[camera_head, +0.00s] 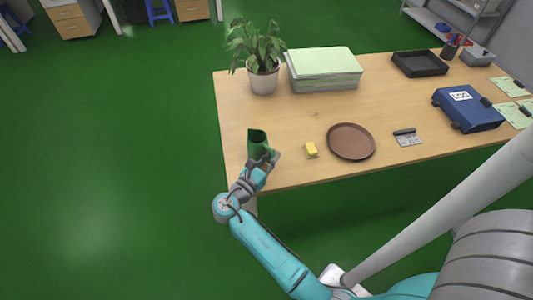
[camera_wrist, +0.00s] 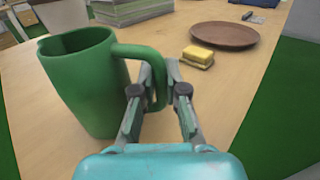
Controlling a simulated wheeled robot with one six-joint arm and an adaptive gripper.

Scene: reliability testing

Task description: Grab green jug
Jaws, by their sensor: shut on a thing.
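The green jug (camera_wrist: 85,80) stands upright at the left of the wrist view, its handle toward my gripper (camera_wrist: 157,90). In the head view the jug (camera_head: 257,140) is at the table's near left corner, partly hidden by my gripper (camera_head: 268,158). My gripper is shut on the jug's handle, with a finger on each side of it. The jug looks upright; I cannot tell whether its base touches the table.
A yellow sponge (camera_head: 311,149) and a brown round plate (camera_head: 351,141) lie right of the jug on the wooden table (camera_head: 290,120). A potted plant (camera_head: 263,78) and a paper stack (camera_head: 324,69) stand behind. A blue case (camera_head: 467,109) is far right.

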